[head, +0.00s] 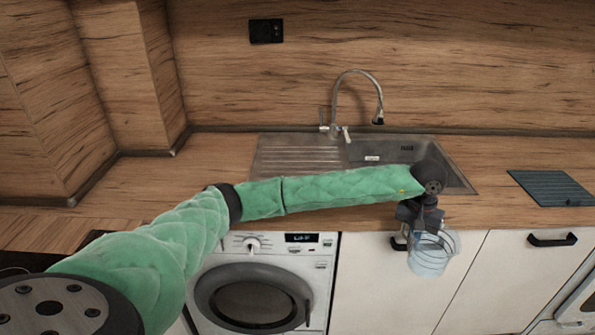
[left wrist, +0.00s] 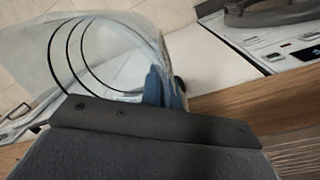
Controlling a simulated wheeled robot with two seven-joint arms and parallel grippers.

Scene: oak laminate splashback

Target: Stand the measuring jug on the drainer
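The measuring jug (head: 430,257) is clear with a bluish tint and hangs below my left gripper (head: 421,222), in front of the white cupboard and below the worktop edge. In the left wrist view the clear jug (left wrist: 105,55) with dark rings fills the upper left, beside a dark finger of my gripper. The gripper looks shut on the jug; the exact grip point is partly hidden. The ribbed steel drainer (head: 283,152) is the left part of the sink unit and looks empty. My right gripper is not in view.
The sink bowl (head: 385,152) lies right of the drainer, with a tall curved tap (head: 352,75) behind. My left arm crosses in front of both. A dark ribbed mat (head: 551,188) lies on the worktop at right. A washing machine (head: 255,285) stands below. Worktop left of the drainer is clear.

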